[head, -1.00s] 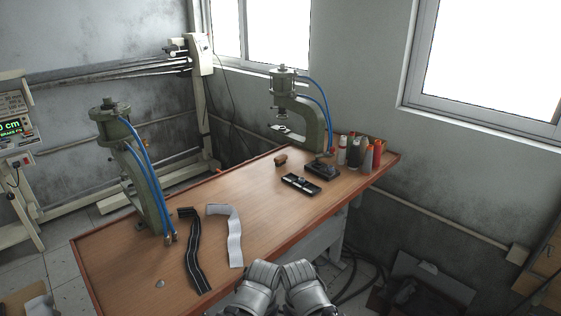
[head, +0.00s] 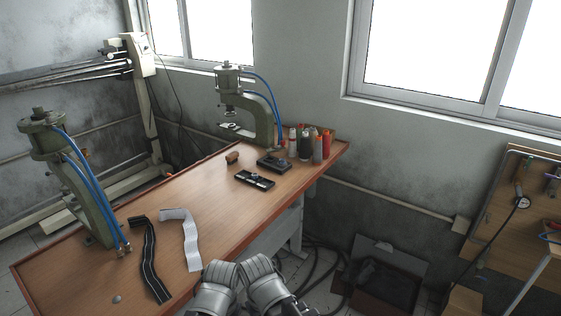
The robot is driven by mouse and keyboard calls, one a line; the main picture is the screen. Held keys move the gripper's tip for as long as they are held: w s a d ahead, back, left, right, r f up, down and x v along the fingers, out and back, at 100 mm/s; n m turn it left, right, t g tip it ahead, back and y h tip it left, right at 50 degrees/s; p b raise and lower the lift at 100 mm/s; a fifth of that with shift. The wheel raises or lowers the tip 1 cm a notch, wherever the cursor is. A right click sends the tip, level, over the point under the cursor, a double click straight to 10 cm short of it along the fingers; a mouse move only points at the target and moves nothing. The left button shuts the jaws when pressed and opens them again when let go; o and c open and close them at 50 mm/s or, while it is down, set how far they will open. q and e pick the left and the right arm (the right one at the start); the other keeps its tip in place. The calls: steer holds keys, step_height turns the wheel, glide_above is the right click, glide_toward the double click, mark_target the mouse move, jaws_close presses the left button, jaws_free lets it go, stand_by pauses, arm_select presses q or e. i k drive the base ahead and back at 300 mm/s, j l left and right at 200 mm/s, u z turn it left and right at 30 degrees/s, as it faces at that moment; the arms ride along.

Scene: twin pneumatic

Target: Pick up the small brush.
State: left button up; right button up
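A small brown object that looks like the small brush (head: 232,157) lies on the wooden table (head: 160,200), toward its far end. It is too small to make out bristles. Silver parts of my two arms show at the bottom centre, by the table's near edge. No gripper fingers can be made out, and the arm parts are well apart from the brush.
Near the brush are a black tray (head: 254,180), a dark box (head: 274,163) and several thread spools or bottles (head: 318,149). Green presses stand at the back (head: 262,112) and left (head: 85,185). Black (head: 150,262) and white (head: 184,235) strips lie nearer.

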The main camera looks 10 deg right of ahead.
mark_target(231, 158)
steer(key=i+l+u, duration=0.25)
steer(key=l, duration=0.35)
steer(key=i+l+u, duration=0.1)
steer(key=i+l, duration=0.15)
steer(key=i+l+u, duration=0.1)
steer(key=l, duration=0.3)
steer(key=i+l+u, duration=0.15)
steer(key=l, duration=0.2)
